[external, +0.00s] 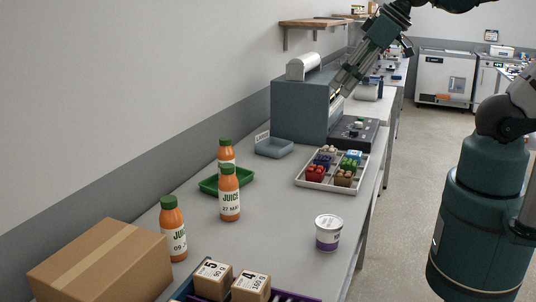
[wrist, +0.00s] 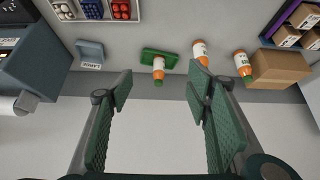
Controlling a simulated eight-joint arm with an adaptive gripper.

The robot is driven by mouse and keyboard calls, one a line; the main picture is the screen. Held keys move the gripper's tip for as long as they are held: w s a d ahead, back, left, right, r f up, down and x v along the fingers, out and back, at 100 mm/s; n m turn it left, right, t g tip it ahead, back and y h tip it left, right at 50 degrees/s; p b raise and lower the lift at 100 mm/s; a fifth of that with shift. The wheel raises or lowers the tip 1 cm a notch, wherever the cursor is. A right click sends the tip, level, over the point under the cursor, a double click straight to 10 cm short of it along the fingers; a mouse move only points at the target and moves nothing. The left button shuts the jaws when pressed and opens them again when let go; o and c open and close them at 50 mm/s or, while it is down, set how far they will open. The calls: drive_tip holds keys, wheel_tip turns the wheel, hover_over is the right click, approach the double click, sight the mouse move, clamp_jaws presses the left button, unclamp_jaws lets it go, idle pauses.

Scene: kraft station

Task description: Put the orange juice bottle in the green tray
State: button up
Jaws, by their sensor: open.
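Three orange juice bottles with green caps stand upright on the grey table. One bottle (external: 226,153) appears to stand in the green tray (external: 208,186), its lower part hidden by the second bottle (external: 229,196) in front. The third bottle (external: 173,231) is beside the cardboard box. In the wrist view, one bottle (wrist: 158,69) rises from the green tray (wrist: 147,54); the others (wrist: 200,50) and (wrist: 243,65) stand to its right, outside the tray. My gripper (external: 341,86) is high near the grey machine, away from the bottles. The wrist view shows my gripper (wrist: 160,86) open and empty.
A cardboard box (external: 100,262), a crate with small boxes (external: 230,280) and a white-and-purple cup (external: 328,233) are near the front. A blue-grey bin (external: 273,148), a compartment tray (external: 332,170) and a grey machine (external: 303,108) are farther back. The table's middle is clear.

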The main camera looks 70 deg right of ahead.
drive_tip(key=shift+s+f, duration=0.3)
drive_tip(key=shift+s, duration=0.4)
